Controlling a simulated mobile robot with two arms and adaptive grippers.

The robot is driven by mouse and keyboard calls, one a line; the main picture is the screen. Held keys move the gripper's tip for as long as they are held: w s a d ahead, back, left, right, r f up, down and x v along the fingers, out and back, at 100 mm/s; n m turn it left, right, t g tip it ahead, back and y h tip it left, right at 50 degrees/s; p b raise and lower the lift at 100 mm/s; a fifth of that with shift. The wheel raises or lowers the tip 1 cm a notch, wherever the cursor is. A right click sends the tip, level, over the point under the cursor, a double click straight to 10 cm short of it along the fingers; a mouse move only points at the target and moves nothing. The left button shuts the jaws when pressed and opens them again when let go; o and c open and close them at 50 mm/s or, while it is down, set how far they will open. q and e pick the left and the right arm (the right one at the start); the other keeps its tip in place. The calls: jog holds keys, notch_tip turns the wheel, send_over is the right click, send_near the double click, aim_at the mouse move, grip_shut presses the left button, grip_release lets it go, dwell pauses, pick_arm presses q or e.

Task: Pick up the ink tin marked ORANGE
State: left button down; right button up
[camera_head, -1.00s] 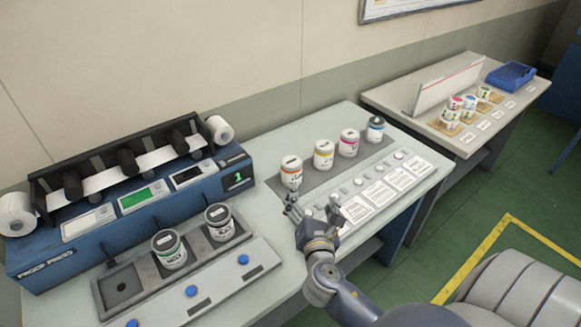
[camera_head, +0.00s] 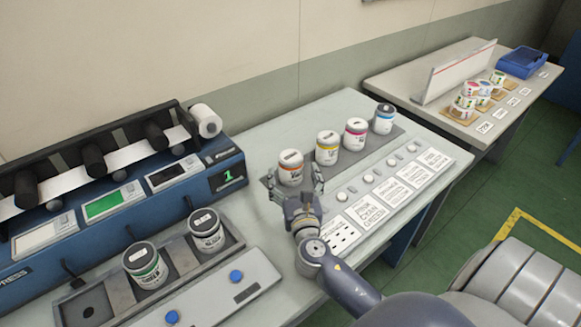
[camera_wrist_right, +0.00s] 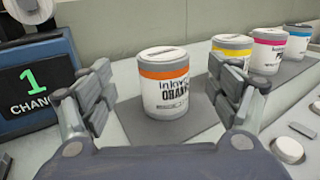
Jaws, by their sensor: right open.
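The ink tin marked ORANGE (camera_head: 290,170) is a white tin with an orange band and grey lid. It stands upright at the near left end of a row of tins on a dark mat (camera_head: 330,166). In the right wrist view the ORANGE tin (camera_wrist_right: 164,88) shows its label, ahead of and between my open fingers. My left gripper is not in view.
Tins with yellow (camera_head: 327,148), magenta (camera_head: 355,134) and blue (camera_head: 384,118) bands stand beyond the ORANGE tin. Buttons and label cards (camera_head: 385,198) line the table front. The proof press (camera_head: 110,190) and a tray with two tins (camera_head: 90,300) are at left.

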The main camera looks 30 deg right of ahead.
aim_at(291, 155)
jog(key=shift+x, duration=0.95)
jog(key=shift+p+x, duration=0.4)
jog(key=shift+x, duration=2.4)
jog(key=shift+s+d+r, duration=0.15)
jog(key=shift+c, duration=0.4)
jog(key=shift+r, duration=0.1)
jog(key=c, duration=1.4)
